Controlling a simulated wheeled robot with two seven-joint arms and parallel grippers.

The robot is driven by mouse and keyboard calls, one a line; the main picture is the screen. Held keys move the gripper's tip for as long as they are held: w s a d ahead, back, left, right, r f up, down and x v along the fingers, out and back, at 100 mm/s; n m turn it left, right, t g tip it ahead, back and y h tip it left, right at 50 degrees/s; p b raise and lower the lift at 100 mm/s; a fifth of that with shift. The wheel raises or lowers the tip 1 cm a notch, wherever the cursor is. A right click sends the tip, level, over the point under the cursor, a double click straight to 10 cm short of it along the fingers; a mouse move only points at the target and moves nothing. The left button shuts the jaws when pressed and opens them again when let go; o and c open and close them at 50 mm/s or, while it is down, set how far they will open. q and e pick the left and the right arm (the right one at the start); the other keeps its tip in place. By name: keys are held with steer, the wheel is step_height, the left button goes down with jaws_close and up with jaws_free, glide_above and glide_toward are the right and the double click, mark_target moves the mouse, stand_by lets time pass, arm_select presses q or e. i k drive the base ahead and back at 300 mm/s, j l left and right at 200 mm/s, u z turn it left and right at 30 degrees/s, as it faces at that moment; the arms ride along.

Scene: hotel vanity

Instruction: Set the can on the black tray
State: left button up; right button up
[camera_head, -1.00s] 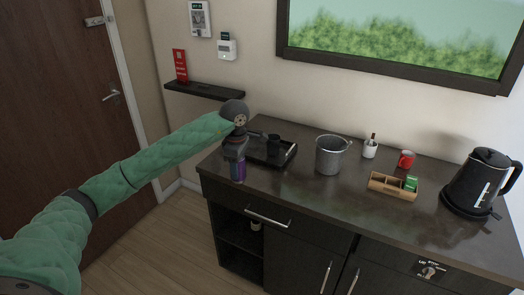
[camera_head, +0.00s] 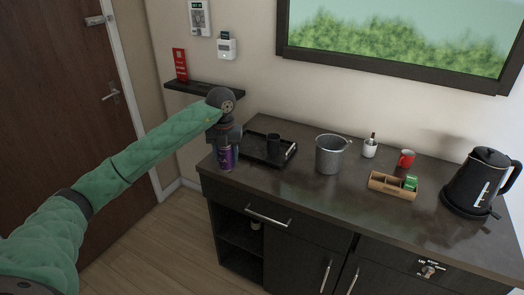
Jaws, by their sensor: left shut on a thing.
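A purple can (camera_head: 226,158) is upright in my left gripper (camera_head: 226,146), at the left end of the dark counter. The gripper is shut on its upper part from above. I cannot tell whether the can's base touches the counter. The black tray (camera_head: 285,157) lies on the counter just right of the can, with a dark cup (camera_head: 273,144) standing on it. The can is apart from the tray, to its left. My right gripper does not show.
A metal ice bucket (camera_head: 328,156) stands right of the tray. The counter front is clear. A black wall shelf (camera_head: 204,90) is behind my arm.

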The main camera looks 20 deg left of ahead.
mark_target(260, 148)
steer(key=i, duration=1)
